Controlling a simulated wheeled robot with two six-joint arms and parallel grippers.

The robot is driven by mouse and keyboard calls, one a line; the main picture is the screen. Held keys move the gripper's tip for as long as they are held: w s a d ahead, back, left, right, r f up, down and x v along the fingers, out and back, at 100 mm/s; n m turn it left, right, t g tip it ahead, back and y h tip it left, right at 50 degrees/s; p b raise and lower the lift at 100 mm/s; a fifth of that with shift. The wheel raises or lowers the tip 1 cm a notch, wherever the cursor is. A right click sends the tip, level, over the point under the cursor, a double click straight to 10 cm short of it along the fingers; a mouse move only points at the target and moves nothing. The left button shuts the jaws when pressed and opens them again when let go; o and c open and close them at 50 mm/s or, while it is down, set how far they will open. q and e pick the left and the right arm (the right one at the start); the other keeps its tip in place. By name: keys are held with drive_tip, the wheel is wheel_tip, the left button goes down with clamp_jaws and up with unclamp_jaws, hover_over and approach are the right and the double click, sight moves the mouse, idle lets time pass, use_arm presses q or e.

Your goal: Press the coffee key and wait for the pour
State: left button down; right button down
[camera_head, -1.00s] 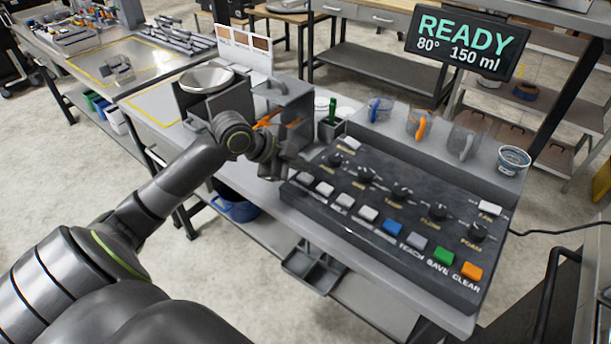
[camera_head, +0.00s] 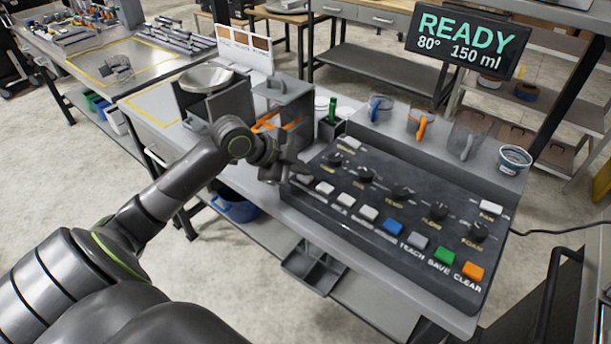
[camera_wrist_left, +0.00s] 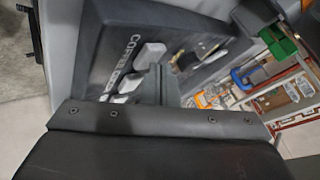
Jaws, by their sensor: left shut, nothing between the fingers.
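The dark control panel (camera_head: 400,270) has a front row of keys. The white coffee key (camera_head: 304,179) is at its left end; in the left wrist view a white key (camera_wrist_left: 153,50) shows beside the COFFEE lettering. My left gripper (camera_head: 298,168) is shut and empty, with its tips at the panel's left end, close to that key. In the left wrist view the shut fingers (camera_wrist_left: 160,72) point toward the keys; I cannot tell whether they touch. The display (camera_head: 468,45) reads READY, 80° and 150 ml. My right gripper is not in view.
Several dark knobs stand behind the key row. Clear cups with blue (camera_head: 378,108) and orange (camera_head: 421,125) handles and a small tub (camera_head: 514,159) sit on the ledge behind. A grey dispenser box (camera_head: 285,95) stands left of the panel, close to my left wrist.

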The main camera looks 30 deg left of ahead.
sight(300, 177)
use_arm(q)
drive_tip(key=shift+f, duration=0.3)
drive_tip(key=shift+r, duration=0.1)
idle(0.4)
drive_tip(key=shift+r+p, duration=0.75)
drive_tip(key=shift+r, duration=0.05)
wheel_tip(300, 177, up, 5)
drive_tip(key=p, duration=0.4)
drive_tip(key=shift+r+p, duration=0.1)
drive_tip(key=shift+p, duration=0.2)
